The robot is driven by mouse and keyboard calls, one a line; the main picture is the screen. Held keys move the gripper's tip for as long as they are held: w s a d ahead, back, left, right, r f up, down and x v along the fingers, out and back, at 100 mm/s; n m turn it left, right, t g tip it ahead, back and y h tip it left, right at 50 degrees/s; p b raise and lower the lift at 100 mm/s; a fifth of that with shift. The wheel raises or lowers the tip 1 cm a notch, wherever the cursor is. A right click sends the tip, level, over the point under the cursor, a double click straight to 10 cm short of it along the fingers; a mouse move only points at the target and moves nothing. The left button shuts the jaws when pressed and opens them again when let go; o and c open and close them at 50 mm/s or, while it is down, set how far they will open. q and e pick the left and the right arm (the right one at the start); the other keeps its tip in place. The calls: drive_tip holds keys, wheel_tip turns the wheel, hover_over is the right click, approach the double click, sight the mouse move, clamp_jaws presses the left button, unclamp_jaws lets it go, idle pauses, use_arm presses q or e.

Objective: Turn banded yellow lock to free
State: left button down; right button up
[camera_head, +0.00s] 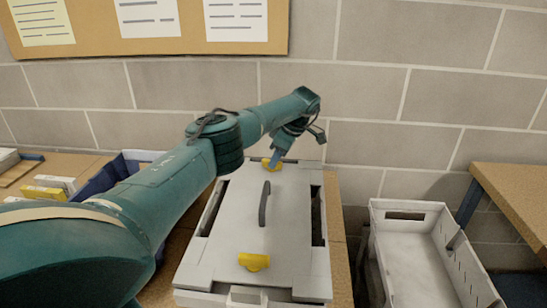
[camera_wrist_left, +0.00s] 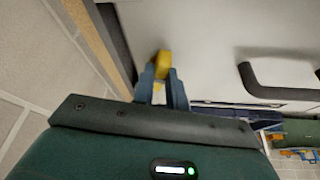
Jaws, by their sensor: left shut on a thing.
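A grey lidded case (camera_head: 225,230) has two yellow locks on its lid. The far yellow lock (camera_head: 266,163) is at the lid's far edge, and the near yellow lock (camera_head: 254,262) is at its front edge. I cannot make out a band on either. My left gripper (camera_head: 277,158) reaches down to the far lock. In the left wrist view, the left gripper (camera_wrist_left: 162,92) is shut with its blue fingers around the yellow lock (camera_wrist_left: 163,62), hiding part of it. My right gripper is not in view.
A dark handle (camera_head: 264,204) stands up from the middle of the lid. A white crate (camera_head: 410,250) stands to the right, beside a wooden table (camera_head: 515,190). A dark blue bin (camera_head: 115,172) and yellow boxes (camera_head: 45,190) are at the left. A brick wall (camera_head: 400,90) rises behind.

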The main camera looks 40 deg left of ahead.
use_arm(q)
drive_tip(key=shift+n, duration=0.5)
drive_tip(key=shift+g+b, duration=0.3)
drive_tip(key=shift+b, duration=0.05)
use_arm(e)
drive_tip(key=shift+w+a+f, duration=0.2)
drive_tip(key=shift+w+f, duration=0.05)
use_arm(q)
drive_tip(key=shift+n, duration=0.3)
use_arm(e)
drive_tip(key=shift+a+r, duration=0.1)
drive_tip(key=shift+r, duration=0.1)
use_arm(q)
drive_tip(key=c, duration=1.4)
unclamp_jaws()
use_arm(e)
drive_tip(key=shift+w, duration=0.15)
use_arm(q)
drive_tip(key=shift+r, duration=0.15)
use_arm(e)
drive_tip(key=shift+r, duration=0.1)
